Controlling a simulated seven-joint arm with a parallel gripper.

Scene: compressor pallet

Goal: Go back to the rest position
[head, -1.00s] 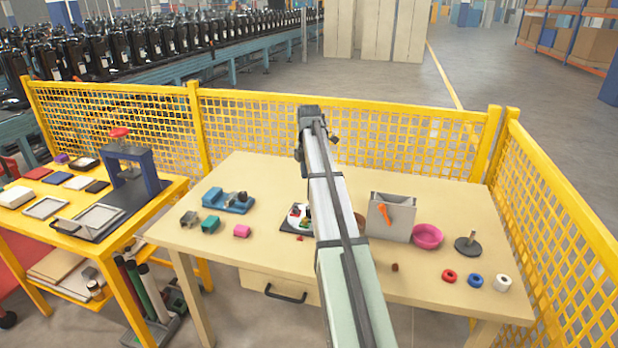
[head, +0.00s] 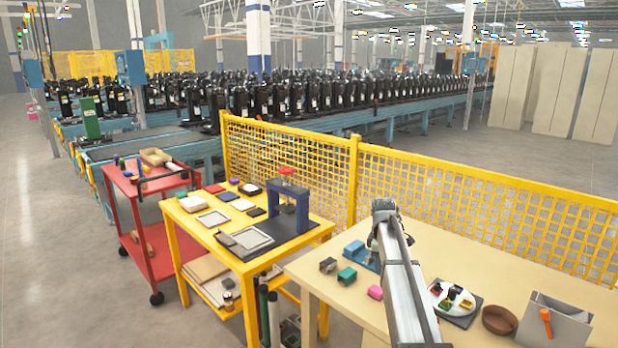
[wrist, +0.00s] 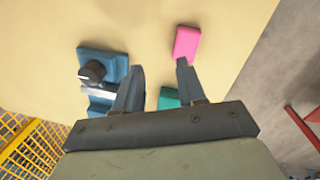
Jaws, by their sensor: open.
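My gripper (wrist: 156,85) shows in the wrist view with its two fingers apart and nothing between them. It is above the beige table (wrist: 140,25). A blue fixture with a dark knob (wrist: 103,70) lies beyond the left finger. A pink block (wrist: 187,43) is beyond the right finger, and a teal block (wrist: 169,99) shows partly between the fingers, lower down. In the head view my arm reaches over the table, and its fingers are hidden there.
In the head view a yellow mesh fence (head: 480,205) runs behind the table. A yellow side table (head: 190,215) with a blue press (head: 290,207) stands left, with a red cart (head: 125,205) beyond. A grey bin (head: 553,325) and brown bowl (head: 499,320) are right of the arm.

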